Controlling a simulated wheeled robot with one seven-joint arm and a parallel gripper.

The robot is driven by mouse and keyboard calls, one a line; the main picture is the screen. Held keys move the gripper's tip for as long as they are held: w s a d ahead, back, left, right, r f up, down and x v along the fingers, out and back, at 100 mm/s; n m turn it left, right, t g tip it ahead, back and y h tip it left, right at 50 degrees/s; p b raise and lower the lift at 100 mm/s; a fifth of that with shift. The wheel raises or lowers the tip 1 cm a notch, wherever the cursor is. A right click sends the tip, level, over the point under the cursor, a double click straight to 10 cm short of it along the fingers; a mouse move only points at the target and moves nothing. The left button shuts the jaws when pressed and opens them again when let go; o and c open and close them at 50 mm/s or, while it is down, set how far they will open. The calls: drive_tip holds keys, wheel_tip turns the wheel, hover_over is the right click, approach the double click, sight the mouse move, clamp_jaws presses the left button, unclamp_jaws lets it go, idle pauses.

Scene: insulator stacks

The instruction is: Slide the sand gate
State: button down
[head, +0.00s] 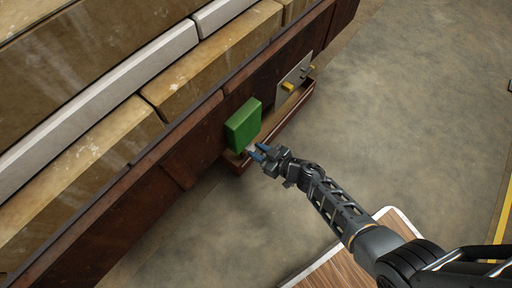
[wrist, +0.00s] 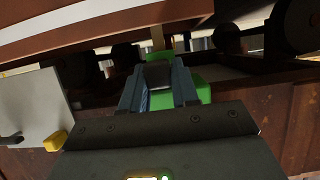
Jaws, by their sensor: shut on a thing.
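A green box (head: 243,124) is fixed to the side of the rust-brown vehicle frame. A small pale grey tab (head: 250,148), which seems to be the sand gate's end, shows at the box's lower edge. My gripper (head: 260,153) is at this tab, just below and right of the box. In the wrist view, my gripper (wrist: 159,84) has its two blue-grey fingers closed around a grey piece (wrist: 158,72). The green box (wrist: 204,91) shows behind the fingers. The fingers and the gripper body hide much of the box and the tab.
A pale plate (head: 294,78) with yellow knobs (head: 287,86) is on the frame, right of the box. A brown ledge (head: 290,119) runs below both. Timber beams (head: 215,58) lie on the deck above. The floor (head: 405,105) to the right is clear.

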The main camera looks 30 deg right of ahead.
drive_tip(key=c, duration=0.9)
unclamp_jaws()
drive_tip(key=p+v, duration=0.4)
drive_tip(key=v, duration=0.3)
drive_tip(key=shift+s+d+r, duration=0.1)
drive_tip(key=shift+s+r, duration=0.05)
drive_tip(key=shift+s, duration=0.25)
